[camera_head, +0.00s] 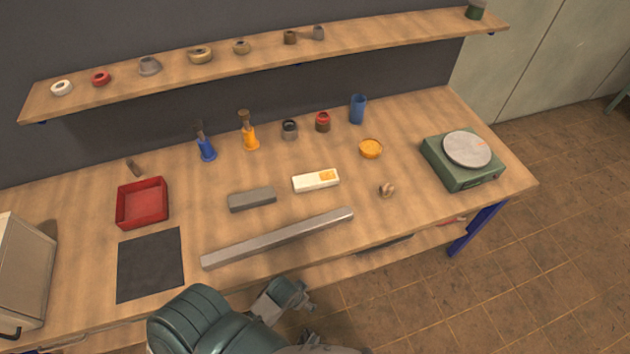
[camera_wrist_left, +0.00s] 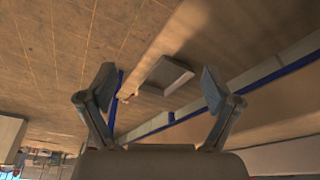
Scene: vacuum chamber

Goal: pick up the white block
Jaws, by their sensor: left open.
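The white block (camera_head: 308,183) lies flat on the wooden workbench, near its middle, with an orange patch on its top towards the right end. It is not recognisable in the left wrist view. My left gripper (camera_wrist_left: 158,88) is open and empty in the left wrist view, its two fingers wide apart. In the head view, a teal arm and a small grey end part of mine show at the bottom, in front of the bench and well short of the block. My right gripper is not in view.
A grey block (camera_head: 252,199) lies left of the white block and a long grey bar (camera_head: 280,238) in front. A red tray (camera_head: 142,203) stands left. A shelf (camera_head: 270,58) runs behind.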

